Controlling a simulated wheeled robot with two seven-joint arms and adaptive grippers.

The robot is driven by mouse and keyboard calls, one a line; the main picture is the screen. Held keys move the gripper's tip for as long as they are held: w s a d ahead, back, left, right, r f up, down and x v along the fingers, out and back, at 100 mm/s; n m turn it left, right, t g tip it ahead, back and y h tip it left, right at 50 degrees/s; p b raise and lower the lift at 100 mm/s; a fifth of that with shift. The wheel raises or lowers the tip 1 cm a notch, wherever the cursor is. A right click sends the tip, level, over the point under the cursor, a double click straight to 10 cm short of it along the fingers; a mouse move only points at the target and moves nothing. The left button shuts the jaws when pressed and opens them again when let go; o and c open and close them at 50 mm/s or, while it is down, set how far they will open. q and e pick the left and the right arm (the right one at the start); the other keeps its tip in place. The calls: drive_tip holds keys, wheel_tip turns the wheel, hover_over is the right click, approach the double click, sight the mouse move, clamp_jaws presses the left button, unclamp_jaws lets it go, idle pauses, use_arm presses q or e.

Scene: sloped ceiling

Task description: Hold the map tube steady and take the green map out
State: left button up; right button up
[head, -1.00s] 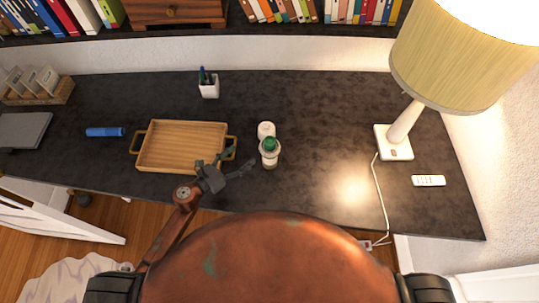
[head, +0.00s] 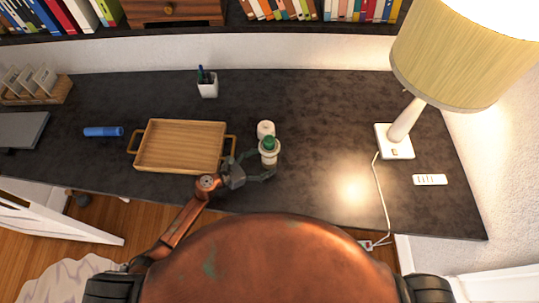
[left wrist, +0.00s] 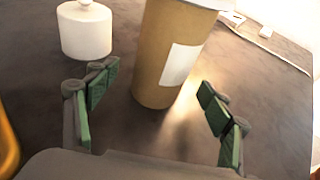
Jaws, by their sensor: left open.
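The map tube (head: 269,158) stands upright on the dark desk, with the green map (head: 268,143) showing at its top. In the left wrist view the tube (left wrist: 165,60) is a brown cylinder with a white label; its top is cut off by the frame. My left gripper (head: 262,168) is open at the tube's near side. In the left wrist view its green-padded fingers (left wrist: 157,92) are spread to either side, with the tube ahead between them and a gap to each finger. My right gripper is not in view.
A white lidded jar (head: 265,128) stands just behind the tube. A wooden tray (head: 180,166) lies to the left, beside a blue cylinder (head: 103,132). A pen cup (head: 208,90) is at the back. A lamp (head: 394,142) and a remote (head: 430,180) are right. The desk between tube and lamp is clear.

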use_arm(q)
drive_tip(key=shift+b+x, duration=0.3)
drive_tip(key=shift+x, duration=0.7)
